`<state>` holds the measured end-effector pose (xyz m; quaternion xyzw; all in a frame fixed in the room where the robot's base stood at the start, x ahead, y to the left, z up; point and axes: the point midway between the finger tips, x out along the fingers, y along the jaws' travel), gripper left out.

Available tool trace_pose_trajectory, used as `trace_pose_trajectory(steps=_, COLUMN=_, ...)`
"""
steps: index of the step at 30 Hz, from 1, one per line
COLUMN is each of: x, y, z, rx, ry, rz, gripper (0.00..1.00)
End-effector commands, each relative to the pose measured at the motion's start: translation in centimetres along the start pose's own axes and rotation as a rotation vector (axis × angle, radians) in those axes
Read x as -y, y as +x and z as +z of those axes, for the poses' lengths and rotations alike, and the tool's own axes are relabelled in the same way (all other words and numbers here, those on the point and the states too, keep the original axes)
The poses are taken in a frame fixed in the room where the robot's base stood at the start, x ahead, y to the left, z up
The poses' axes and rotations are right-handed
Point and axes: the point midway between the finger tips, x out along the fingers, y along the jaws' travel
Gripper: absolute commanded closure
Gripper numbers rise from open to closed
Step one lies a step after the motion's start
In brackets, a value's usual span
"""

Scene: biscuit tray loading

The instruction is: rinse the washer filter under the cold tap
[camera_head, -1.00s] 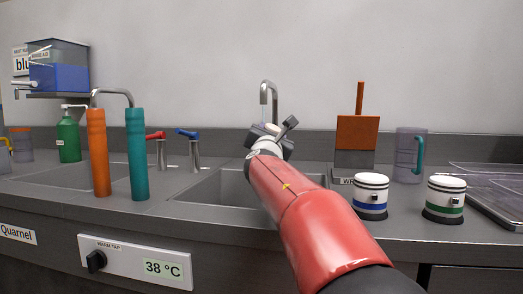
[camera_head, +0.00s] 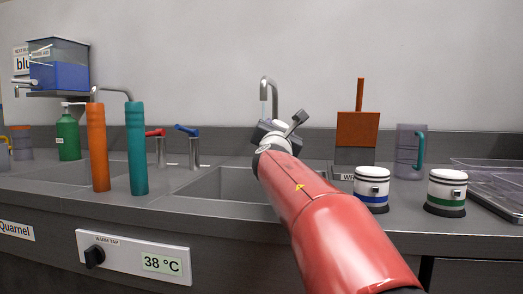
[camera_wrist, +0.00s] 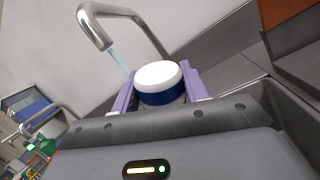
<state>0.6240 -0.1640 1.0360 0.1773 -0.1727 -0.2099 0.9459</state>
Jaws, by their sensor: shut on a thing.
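My gripper (camera_wrist: 160,90) has pale purple fingers shut on a round white-topped, dark blue-sided piece (camera_wrist: 160,76), which I take to be the washer filter. The spout also shows in the wrist view (camera_wrist: 95,28). A thin pale blue water stream (camera_wrist: 119,60) falls from it toward the left finger, beside the piece; whether it touches the piece I cannot tell.
A red lever (camera_head: 155,133) stands beside the blue one. Orange (camera_head: 99,150) and teal (camera_head: 137,150) sleeved columns stand front left. Blue-banded (camera_head: 371,188) and green-banded (camera_head: 446,192) canisters, a clear jug (camera_head: 404,152) and an orange-bladed tool (camera_head: 357,130) stand to the right.

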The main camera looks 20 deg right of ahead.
Motion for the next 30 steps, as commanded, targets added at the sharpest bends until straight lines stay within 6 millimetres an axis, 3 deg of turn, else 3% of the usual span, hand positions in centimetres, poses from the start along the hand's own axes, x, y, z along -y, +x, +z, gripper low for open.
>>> trace_pose_trajectory(steps=18, x=3.6, y=-2.2, z=2.2, rx=0.001, ry=-0.001, rz=-0.001, gripper=0.80)
trace_pose_trajectory(steps=30, x=3.8, y=-2.3, z=2.5, rx=0.000, ry=0.000, rz=0.000, gripper=0.80)
